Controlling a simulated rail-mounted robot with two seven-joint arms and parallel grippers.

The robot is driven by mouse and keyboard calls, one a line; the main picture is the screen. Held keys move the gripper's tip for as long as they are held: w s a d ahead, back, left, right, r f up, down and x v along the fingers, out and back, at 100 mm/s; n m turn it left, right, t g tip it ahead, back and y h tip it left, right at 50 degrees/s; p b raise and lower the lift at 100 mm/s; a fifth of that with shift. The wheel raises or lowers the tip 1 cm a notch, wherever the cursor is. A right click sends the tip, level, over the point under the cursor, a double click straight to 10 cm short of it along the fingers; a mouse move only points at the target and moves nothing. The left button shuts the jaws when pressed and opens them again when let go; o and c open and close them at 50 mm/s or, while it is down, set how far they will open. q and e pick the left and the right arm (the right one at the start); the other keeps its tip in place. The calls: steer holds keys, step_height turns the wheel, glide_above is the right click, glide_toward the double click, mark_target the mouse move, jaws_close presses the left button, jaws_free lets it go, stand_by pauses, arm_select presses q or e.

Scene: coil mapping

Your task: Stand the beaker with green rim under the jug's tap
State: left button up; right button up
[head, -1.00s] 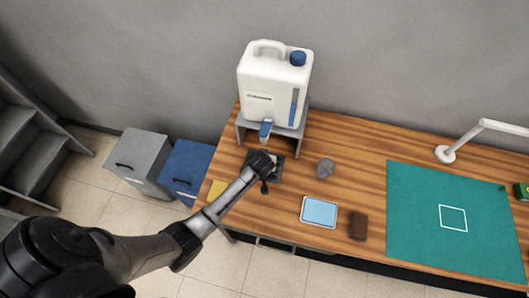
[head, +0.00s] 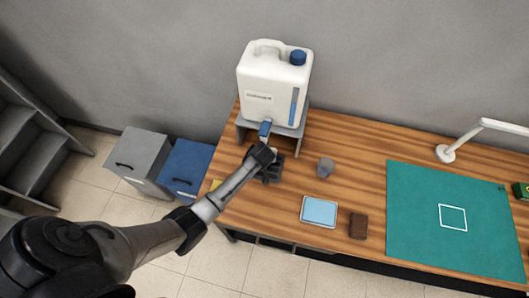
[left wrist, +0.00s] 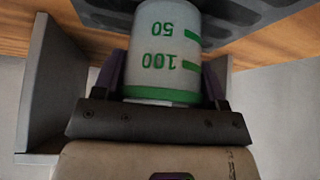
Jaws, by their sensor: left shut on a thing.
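The white jug (head: 274,85) with a blue cap stands on a grey stand (head: 290,143) at the back left of the bench. Its blue tap (head: 265,129) points down at the front. My left gripper (head: 264,158) is just in front of and below the tap, over a dark slotted tray (head: 274,174). In the left wrist view it is shut on the beaker (left wrist: 167,50), which is whitish with green 50 and 100 marks and a green rim. The beaker is hidden behind my arm in the head view. I cannot tell whether it touches the tray. My right gripper is out of view.
A small grey cup-like thing (head: 325,168) stands right of the tray. A light-blue tray (head: 319,212), a brown block (head: 357,226) and a green mat (head: 430,215) lie further right. A yellow piece (head: 215,185) is partly hidden by my arm.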

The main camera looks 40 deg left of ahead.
arm_select(q)
steer(key=o, duration=0.9)
steer(key=shift+f, duration=0.1)
steer(key=shift+s+d+r, duration=0.1)
steer(key=shift+r, duration=0.2)
steer(key=s+d, duration=0.2)
steer(key=s, duration=0.1)
steer(key=s+d, duration=0.2)
steer(key=s, duration=0.1)
steer(key=s+d, duration=0.3)
steer(key=s, duration=0.1)
steer(key=shift+s+r+b, duration=0.1)
steer(key=shift+r+b, duration=0.2)
steer(key=shift+r, duration=0.05)
steer(key=s+d+r+m+h, duration=0.1)
steer(key=s+r+m, duration=0.2)
steer(key=s, duration=0.4)
steer(key=s+d+r+m+g+h, duration=0.1)
steer(key=s+d+r+m, duration=0.1)
steer(key=s, duration=0.6)
steer(key=s+d+r+m+h, duration=0.2)
steer(key=s+r+m, duration=0.2)
steer(key=s+r, duration=0.2)
steer(key=shift+s+d+g, duration=0.1)
steer(key=shift+s+g, duration=0.3)
steer(key=shift+s, duration=0.3)
